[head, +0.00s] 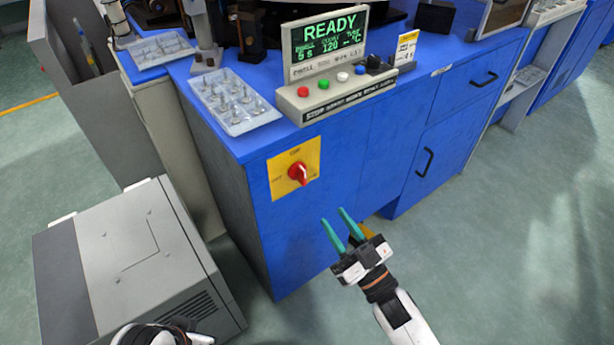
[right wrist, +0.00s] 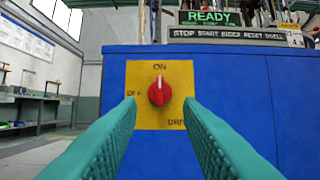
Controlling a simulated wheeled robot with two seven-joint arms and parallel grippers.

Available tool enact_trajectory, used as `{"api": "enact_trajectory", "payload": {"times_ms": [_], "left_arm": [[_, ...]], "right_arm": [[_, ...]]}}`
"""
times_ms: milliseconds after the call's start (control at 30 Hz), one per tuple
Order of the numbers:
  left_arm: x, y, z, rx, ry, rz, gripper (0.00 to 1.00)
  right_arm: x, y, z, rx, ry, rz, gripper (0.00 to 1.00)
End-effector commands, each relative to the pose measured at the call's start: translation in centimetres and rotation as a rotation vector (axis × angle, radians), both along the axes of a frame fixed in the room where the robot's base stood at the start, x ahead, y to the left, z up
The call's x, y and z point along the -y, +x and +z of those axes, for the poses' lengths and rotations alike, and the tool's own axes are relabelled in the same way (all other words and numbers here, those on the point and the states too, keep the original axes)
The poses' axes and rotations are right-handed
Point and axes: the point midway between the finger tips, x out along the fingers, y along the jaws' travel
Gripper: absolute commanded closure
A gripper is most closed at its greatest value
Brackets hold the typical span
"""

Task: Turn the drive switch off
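The drive switch is a red knob (head: 298,174) on a yellow plate (head: 281,188), on the blue cabinet's front. In the right wrist view, the knob (right wrist: 159,92) has its white pointer up towards ON. OFF is printed to the left, partly hidden by a finger, and a partly hidden label starting "DRI" is at lower right. My right gripper (head: 334,216) is open and empty, below and right of the knob in the head view. Its green fingers frame the knob in the right wrist view, apart from it. Only a white part of my left arm shows at the bottom left.
A control panel (head: 340,90) with a READY screen (head: 328,38) and coloured buttons stands on the cabinet top. A clear tray (head: 235,118) of small parts is beside it. A grey box unit (head: 130,262) stands on the floor at left. Floor is clear at right.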

Motion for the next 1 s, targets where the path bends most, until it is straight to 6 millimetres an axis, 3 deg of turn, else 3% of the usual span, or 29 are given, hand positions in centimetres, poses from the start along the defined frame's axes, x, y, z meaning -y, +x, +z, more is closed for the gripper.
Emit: {"api": "enact_trajectory", "payload": {"times_ms": [500,967,1000], "left_arm": [[0.0,0.1,-0.6,0.003,0.0,0.0,0.64],[0.0,0.1,-0.7,0.004,-0.001,0.0,0.64],[0.0,0.1,-0.7,0.004,-0.001,0.0,0.64]], "right_arm": [[-5.1,7.0,3.7,0.006,0.002,-0.001,0.67],[-5.9,8.0,4.2,0.004,0.001,0.001,0.67],[-5.8,8.0,4.2,0.004,0.001,0.001,0.72]]}}
